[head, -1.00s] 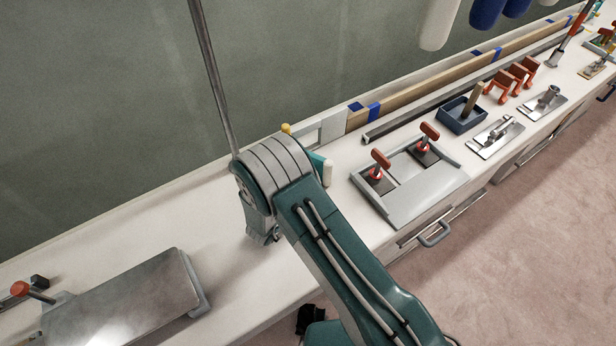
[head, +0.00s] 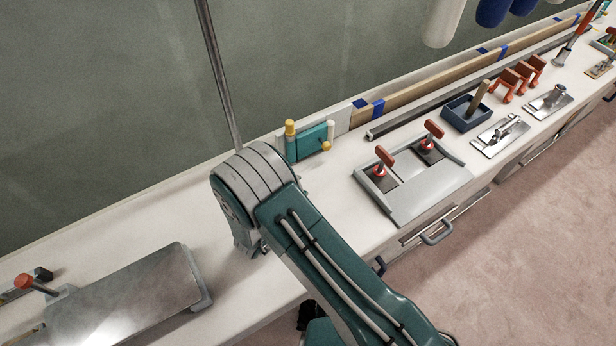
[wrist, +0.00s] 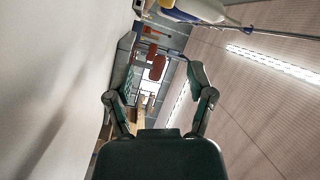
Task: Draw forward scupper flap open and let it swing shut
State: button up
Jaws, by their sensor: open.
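A small teal flap (head: 312,141) stands upright at the back of the white bench, just beyond my arm. It has a yellow-capped post at its left, a pale post at its right and a yellow knob (head: 326,146) low on its right side. It looks closed; I cannot tell for sure that it is the forward scupper flap. My gripper (wrist: 160,60) is open and empty in the wrist view, with red handles showing blurred beyond the fingers. My arm hides the gripper in the head view, so its distance from the flap is unclear.
A grey tray (head: 430,197) with two red-handled valves is right of my arm. A metal plate (head: 120,300) lies at left. A thin grey pole (head: 219,80) rises behind my arm. A blue box (head: 462,116) and red clamps (head: 518,80) are farther right.

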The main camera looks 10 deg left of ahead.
jog(key=v, duration=0.6)
jog(key=shift+s+a, duration=0.2)
jog(key=shift+s, duration=0.05)
jog(key=shift+w, duration=0.1)
